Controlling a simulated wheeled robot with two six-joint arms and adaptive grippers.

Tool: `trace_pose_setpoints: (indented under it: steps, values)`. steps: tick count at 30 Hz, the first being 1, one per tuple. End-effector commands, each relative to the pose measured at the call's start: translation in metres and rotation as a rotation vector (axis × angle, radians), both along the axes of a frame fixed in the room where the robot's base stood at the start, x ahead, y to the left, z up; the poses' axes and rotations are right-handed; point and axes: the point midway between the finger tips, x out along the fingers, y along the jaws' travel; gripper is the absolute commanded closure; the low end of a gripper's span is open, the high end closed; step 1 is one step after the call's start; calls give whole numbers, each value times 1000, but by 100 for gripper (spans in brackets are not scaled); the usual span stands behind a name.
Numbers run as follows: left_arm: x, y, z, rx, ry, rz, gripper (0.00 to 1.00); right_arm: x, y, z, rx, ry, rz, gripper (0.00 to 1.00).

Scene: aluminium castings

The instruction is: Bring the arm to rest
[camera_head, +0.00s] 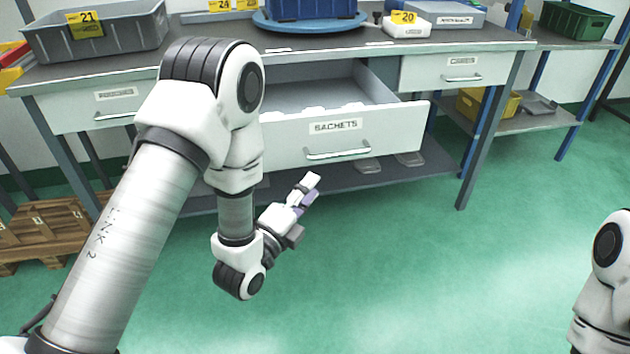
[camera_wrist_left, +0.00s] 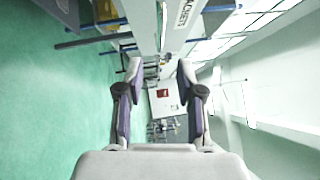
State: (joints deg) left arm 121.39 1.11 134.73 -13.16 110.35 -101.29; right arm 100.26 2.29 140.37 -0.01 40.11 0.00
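My left arm (camera_head: 130,235) reaches in from the left of the head view and bends down in front of the workbench. Its gripper (camera_head: 308,187) hangs in free air below and in front of the open drawer marked SACHETS (camera_head: 390,128), apart from it. In the left wrist view the two fingers of the left gripper (camera_wrist_left: 158,72) stand apart, with nothing between them. Part of my right arm (camera_head: 605,275) shows at the right edge of the head view; its gripper is out of the picture.
The SACHETS drawer stands out from the workbench (camera_head: 330,50), with pale contents partly visible. The CABLES drawer (camera_head: 455,72) is shut. A grey bin (camera_head: 125,38) stands on the bench. A wooden pallet (camera_head: 45,228) lies at left. The green floor (camera_head: 440,270) in front is clear.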

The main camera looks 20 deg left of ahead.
Motion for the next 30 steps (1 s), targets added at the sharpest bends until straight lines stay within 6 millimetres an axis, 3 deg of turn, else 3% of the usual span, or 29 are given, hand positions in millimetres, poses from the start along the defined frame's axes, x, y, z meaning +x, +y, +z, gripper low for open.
trace_pose_setpoints:
  steps: [4,6,8,11,15,19,21,24,30]
  values:
    - [0,0,-1,0,2,0,63,0,0,0,0,0,0,60]
    - [-2,0,-11,-1,23,0,63,0,0,0,0,0,0,60]
    - [-8,1,-32,-1,66,2,63,0,0,0,0,0,0,60]
    - [-30,5,-92,1,226,20,63,0,0,0,0,0,0,60]
    - [-88,17,-201,-232,696,122,63,0,0,0,0,0,0,60]
    - [-167,30,-276,-585,1122,398,63,0,0,0,0,0,0,60]
    - [-204,35,-296,-762,1272,590,63,0,0,0,0,0,0,60]
    - [-245,39,-309,-972,1388,860,63,0,0,0,0,0,0,60]
    - [-298,42,-314,-1299,1413,1356,63,0,0,0,0,0,0,60]
